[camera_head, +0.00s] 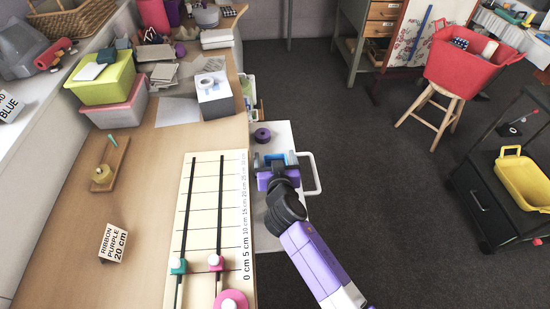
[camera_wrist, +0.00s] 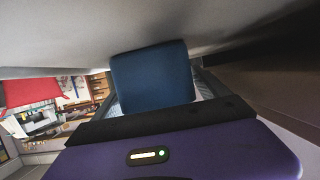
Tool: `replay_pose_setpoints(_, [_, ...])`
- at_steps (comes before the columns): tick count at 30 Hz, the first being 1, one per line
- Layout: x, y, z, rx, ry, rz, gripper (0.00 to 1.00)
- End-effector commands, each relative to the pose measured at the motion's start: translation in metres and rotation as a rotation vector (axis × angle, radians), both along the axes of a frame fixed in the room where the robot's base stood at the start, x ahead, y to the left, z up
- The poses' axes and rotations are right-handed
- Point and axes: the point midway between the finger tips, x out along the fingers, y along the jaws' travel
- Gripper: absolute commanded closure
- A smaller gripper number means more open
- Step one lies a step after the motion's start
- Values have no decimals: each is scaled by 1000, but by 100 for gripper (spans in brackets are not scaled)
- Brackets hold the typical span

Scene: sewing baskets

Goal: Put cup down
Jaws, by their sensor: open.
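I cannot make out a cup for certain in either view. My gripper (camera_head: 275,161) is open, its blue fingertips apart, with no cup visible between them. It is just right of the table edge, over or beside a white unit (camera_head: 282,132). In the wrist view a dark blue finger pad (camera_wrist: 152,78) is close to a pale surface (camera_wrist: 60,35) that fills the top. I cannot tell whether they touch. A white handle-like loop (camera_head: 312,174) shows just right of my gripper in the head view.
A purple spool (camera_head: 262,136) sits on the white unit. The table holds a ruled board (camera_head: 200,195) with two sliders, a "RIBBON PURPLE 20 cm" sign (camera_head: 113,243) and stacked baskets (camera_head: 112,105). A stool (camera_head: 445,100) with a red basket (camera_head: 468,65) stands right. Dark floor between is clear.

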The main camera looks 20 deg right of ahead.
Motion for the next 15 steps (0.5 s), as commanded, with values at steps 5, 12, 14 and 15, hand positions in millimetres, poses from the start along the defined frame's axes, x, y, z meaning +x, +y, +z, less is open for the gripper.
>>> replay_pose_setpoints(5, [-2, 1, 4, 0, 0, 1, 15])
replay_pose_setpoints(12, [-41, 14, 17, 0, 1, 2, 15])
replay_pose_setpoints(14, [-53, 17, 21, 0, 0, 2, 15])
replay_pose_setpoints(15, [-60, 20, 24, 0, 1, 2, 15])
